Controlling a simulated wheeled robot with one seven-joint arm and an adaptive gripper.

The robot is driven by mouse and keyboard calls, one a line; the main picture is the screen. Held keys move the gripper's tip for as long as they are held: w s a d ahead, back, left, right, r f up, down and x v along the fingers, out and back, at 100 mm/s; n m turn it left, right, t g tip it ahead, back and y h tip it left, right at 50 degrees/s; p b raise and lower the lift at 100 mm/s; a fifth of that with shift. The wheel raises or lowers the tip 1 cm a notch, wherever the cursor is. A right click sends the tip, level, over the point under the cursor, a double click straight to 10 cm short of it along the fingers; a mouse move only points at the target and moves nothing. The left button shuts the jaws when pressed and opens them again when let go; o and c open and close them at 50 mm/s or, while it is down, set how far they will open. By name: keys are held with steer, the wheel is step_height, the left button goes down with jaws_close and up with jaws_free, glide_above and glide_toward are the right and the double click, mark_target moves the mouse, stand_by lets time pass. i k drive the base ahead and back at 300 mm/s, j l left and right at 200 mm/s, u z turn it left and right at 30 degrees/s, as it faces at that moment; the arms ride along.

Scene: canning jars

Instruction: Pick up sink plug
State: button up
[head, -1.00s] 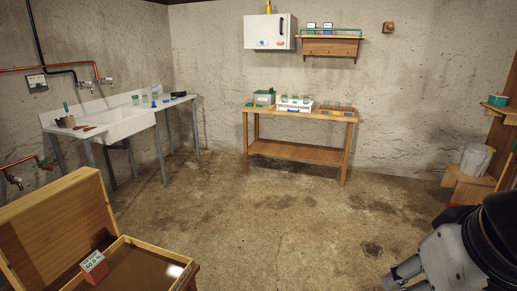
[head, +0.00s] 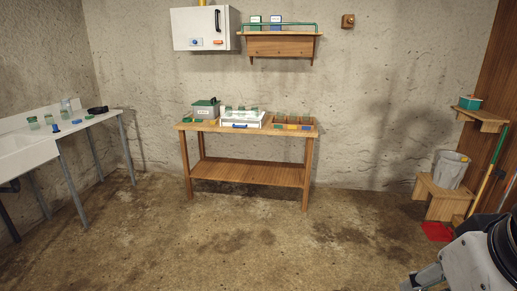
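I cannot make out a sink plug for certain. The white sink (head: 22,150) stands at the left, cut off by the picture's edge. A small dark object (head: 97,110) lies at the right end of its counter; I cannot tell what it is. A small blue object (head: 55,127) and green-lidded glass jars (head: 33,122) stand on the same counter. My gripper (head: 422,281) is at the lower right, far from the sink, partly cut off. Its fingers are too little shown to tell whether it is open or shut.
A wooden table (head: 245,173) at the back wall holds a grey box (head: 206,110), a white tray (head: 243,120) and jars. A stool (head: 440,200) with a bucket (head: 452,170) and a red dustpan (head: 436,231) are at right. The middle floor is clear.

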mark_target(56, 130)
steer(key=i+j+u, duration=0.15)
steer(key=i+u, duration=0.2)
steer(key=i, duration=0.35)
steer(key=i+u, duration=0.35)
steer(key=i, duration=0.3)
steer(key=i+l+u, duration=0.2)
steer(key=i+u, duration=0.15)
steer(key=i, duration=0.35)
steer(key=i+j+u, duration=0.2)
steer(key=i+u, duration=0.2)
steer(key=i, duration=0.6)
steer(key=i+l+u, duration=0.1)
steer(key=i+u, duration=0.3)
steer(key=i, duration=0.65)
steer(key=i+j, duration=0.8)
steer(key=j, duration=0.25)
steer(key=i+j, duration=0.1)
steer(key=j, duration=0.25)
steer(key=i+j, duration=0.15)
steer(key=j, duration=0.25)
steer(key=i+j, duration=0.15)
steer(key=j, duration=0.25)
steer(key=i+l+u, duration=0.35)
steer(key=i+l, duration=1.05)
steer(key=i, duration=0.1)
